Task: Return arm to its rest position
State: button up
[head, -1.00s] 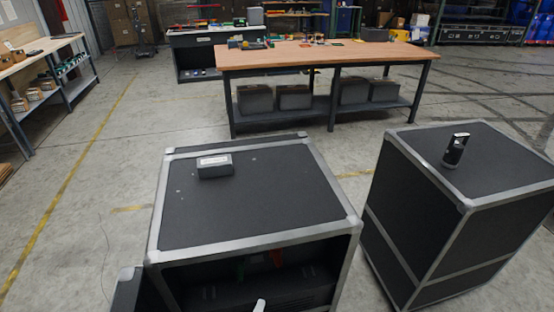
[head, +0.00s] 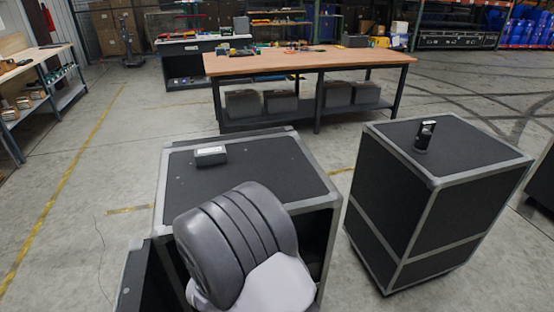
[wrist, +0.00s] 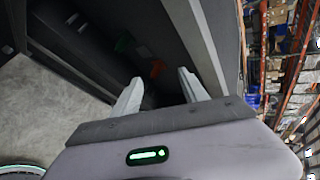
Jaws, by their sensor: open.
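My gripper (wrist: 158,92) shows in the wrist view with its two pale fingers spread apart and nothing between them. The gripper's fingers are hidden in the head view.
A small dark box (head: 210,157) lies on the near case. A second black case (head: 400,215) at right bears a black and silver device (head: 424,136). A wooden-topped workbench (head: 300,63) stands behind. Grey floor (head: 60,230) is open at left.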

jog(key=s+d+r+n+g+y, duration=0.1)
jog(key=s+d+r+n+y, duration=0.2)
jog(key=r, duration=0.8)
jog(key=s+d+r+n+g+y, duration=0.1)
jog(key=s+d+r+n, duration=0.2)
jog(key=d+r+n, duration=0.5)
jog(key=s+d+r+n+g, duration=0.1)
jog(key=s+d+r, duration=0.1)
jog(key=s, duration=0.5)
jog(key=s+d+r+n+g, duration=0.1)
jog(key=s+d+n, duration=0.1)
jog(key=s+d, duration=0.3)
jog(key=s+d+r+n+g+h, duration=0.1)
jog(key=s+d+r+n, duration=0.1)
jog(key=s, duration=0.9)
jog(key=shift+d+r, duration=0.35)
jog(key=shift+d, duration=0.45)
